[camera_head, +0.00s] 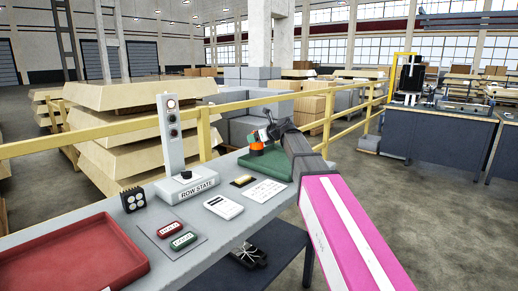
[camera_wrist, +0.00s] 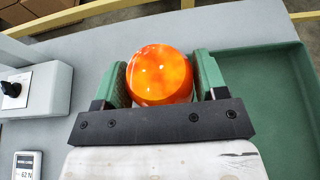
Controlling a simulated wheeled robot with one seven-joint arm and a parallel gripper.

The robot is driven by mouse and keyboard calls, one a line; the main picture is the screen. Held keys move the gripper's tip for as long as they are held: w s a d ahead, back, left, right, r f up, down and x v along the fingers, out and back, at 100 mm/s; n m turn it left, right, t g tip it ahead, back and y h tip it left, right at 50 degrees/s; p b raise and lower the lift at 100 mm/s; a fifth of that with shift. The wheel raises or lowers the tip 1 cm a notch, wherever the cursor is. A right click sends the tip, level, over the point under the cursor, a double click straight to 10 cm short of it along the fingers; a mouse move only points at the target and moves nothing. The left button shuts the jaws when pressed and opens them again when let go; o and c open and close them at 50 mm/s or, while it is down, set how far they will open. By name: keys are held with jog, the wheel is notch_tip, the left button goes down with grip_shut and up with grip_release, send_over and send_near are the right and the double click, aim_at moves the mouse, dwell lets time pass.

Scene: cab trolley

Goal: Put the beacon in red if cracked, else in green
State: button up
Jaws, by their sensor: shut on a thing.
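The orange beacon (camera_wrist: 160,74) is a glossy dome with lighter mottling. I cannot tell whether any mark on it is a crack. My gripper (camera_wrist: 160,80) is shut on it, with a green finger on each side. In the head view the beacon (camera_head: 256,150) shows as a small orange patch below my gripper (camera_head: 262,140), at the left of the green tray (camera_head: 275,169). The wrist view shows the green tray (camera_wrist: 262,110) to the right of the beacon. The red tray (camera_head: 75,260) stands at the near left of the table, empty where visible.
A grey post (camera_head: 171,135) with lamps rises from a box labelled ROW STATE (camera_head: 187,186). A black lamp block (camera_head: 133,199), red and green label blocks (camera_head: 170,228), a meter (camera_head: 223,206) and a paper sheet (camera_head: 265,191) lie between the trays. A yellow rail (camera_head: 100,135) runs behind.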

aim_at(259, 146)
jog(key=shift+w+d+f, duration=0.2)
jog(key=shift+w+f, duration=0.15)
jog(key=shift+w, duration=0.15)
jog(key=shift+w+d+f, duration=0.15)
jog(key=shift+w+f, duration=0.15)
jog(key=shift+w, duration=0.2)
jog(key=shift+f, duration=1.95)
jog(key=o, duration=1)
jog(key=shift+f, duration=0.1)
jog(key=shift+o, duration=0.2)
jog(key=v, duration=1.2)
